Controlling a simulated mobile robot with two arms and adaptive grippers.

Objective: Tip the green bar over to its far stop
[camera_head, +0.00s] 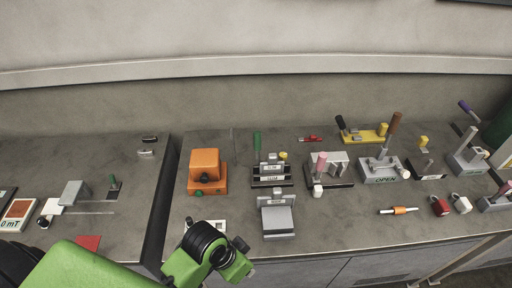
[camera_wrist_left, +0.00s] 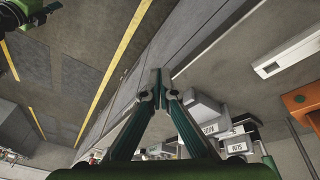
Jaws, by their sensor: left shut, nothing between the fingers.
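The green bar (camera_head: 257,142) stands roughly upright at the back left of a dark fixture with light label plates (camera_head: 270,180) on the counter. In the left wrist view a green bar (camera_wrist_left: 268,158) shows at the lower right beside the labelled plates. My left gripper (camera_wrist_left: 160,80) is shut and empty, its fingertips together. It is apart from the bar, which lies to the right of it in the wrist view. In the head view my left arm reaches in at the bottom, in front of the fixture, and its fingertips cannot be made out. My right gripper is not seen.
An orange box (camera_head: 206,172) stands left of the fixture. A grey block device (camera_head: 277,218) stands just in front of it. A pink-handled clamp (camera_head: 333,165) is close on its right.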

